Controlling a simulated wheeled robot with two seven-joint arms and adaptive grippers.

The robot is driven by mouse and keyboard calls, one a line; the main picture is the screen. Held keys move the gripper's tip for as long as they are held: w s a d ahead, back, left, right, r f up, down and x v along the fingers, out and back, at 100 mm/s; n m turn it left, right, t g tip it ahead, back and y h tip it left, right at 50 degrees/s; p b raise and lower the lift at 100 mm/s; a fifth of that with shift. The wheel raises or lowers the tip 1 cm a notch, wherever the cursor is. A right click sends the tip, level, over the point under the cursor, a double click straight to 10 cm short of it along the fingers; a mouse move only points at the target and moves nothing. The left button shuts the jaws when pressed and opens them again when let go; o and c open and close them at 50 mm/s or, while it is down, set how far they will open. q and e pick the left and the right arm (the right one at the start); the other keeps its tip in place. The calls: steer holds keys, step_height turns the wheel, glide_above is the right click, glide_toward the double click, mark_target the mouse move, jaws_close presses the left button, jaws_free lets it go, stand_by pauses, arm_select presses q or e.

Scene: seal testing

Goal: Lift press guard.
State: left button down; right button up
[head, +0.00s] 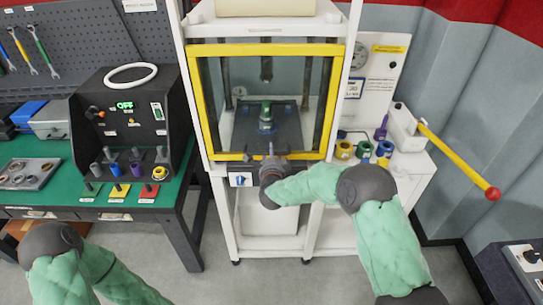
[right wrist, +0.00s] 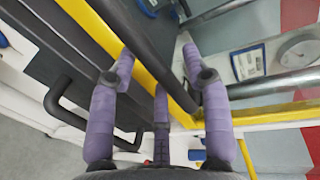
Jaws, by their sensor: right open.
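The press guard (head: 262,154) is a yellow frame with a clear pane, and it is down across the front of the white press cabinet. Through the pane I see a dark block with a green-topped part (head: 266,118). My right gripper (head: 267,158) is at the guard's lower yellow bar, near its middle. In the right wrist view my right gripper (right wrist: 159,62) has its purple fingers spread. The yellow bar (right wrist: 112,45) and a dark bar run between and behind them. I cannot tell whether the fingers touch the guard. My left gripper is out of view.
A control box with an OFF display (head: 124,106) stands on the green bench at left. Several coloured rings (head: 364,150) sit on the white shelf at right. A yellow lever with a red knob (head: 458,160) sticks out at far right.

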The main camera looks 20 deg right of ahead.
steer(key=shift+w+d, duration=0.1)
steer(key=shift+w, duration=0.1)
jaws_close()
step_height(320, 180, up, 24)
steer(key=p, duration=1)
jaws_free()
steer(key=shift+s, duration=0.1)
